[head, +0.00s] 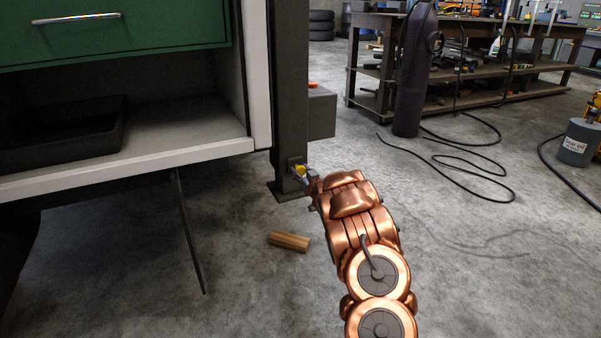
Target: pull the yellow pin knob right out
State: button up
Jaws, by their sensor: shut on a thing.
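The yellow pin knob (300,170) shows as a small yellow spot low on the dark upright post (290,85), just above the post's foot plate. My gripper (305,176) reaches the knob from the right and is shut on it. The fingers cover part of the knob, and its pin is too small and hidden to make out. My copper-coloured arm comes in from the lower right.
A cabinet with a green drawer (110,35) and a shelf holding a black tray (65,140) stands left of the post. A wooden block (289,241) lies on the floor below. A purple gas cylinder (413,75) and hoses stand at right.

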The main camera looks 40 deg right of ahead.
aim_at(301, 172)
grip_shut()
jog(key=shift+p+v, duration=1.05)
jog(key=shift+v, duration=1)
jog(key=shift+s, duration=0.1)
jog(key=o, duration=1)
grip_release()
jog(key=shift+a, duration=0.1)
